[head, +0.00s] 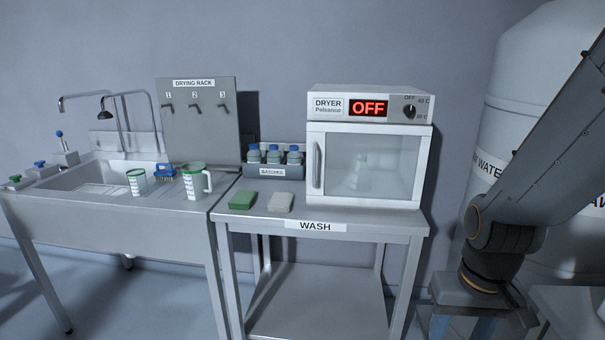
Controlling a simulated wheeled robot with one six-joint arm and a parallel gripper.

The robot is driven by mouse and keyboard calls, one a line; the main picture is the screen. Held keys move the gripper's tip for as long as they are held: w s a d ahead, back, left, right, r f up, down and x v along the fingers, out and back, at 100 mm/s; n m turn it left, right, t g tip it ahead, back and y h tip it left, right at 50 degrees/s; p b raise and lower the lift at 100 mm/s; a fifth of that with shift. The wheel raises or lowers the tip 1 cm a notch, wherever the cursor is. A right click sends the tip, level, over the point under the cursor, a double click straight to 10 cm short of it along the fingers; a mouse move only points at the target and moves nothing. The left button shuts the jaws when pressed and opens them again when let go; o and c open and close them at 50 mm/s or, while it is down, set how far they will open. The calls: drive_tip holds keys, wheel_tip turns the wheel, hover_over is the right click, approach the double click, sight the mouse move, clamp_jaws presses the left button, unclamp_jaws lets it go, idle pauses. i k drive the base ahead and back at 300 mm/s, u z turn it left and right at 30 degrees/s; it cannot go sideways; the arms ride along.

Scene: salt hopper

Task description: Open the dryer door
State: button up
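The dryer (318,128) is a white box on the right part of the steel wash table. Its door (373,164) has a large glass pane and looks closed. A vertical grey handle (317,168) runs along the door's left side. The panel above the door shows a red OFF display (368,108) and a dark knob (409,111). Some pale shapes show dimly through the glass; I cannot tell what they are. My gripper is not in view; only part of my arm shows at the right.
On the wash table (255,217), a green sponge (242,200), a white block (280,202) and a bottle rack (272,171) stand left of the dryer. A sink (95,175) with measuring jugs is at left. A large white tank (510,90) stands at right.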

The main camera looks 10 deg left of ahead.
sight(316, 131)
drive_tip(key=u, duration=0.75)
drive_tip(key=i, duration=0.5)
drive_tip(key=z, duration=0.1)
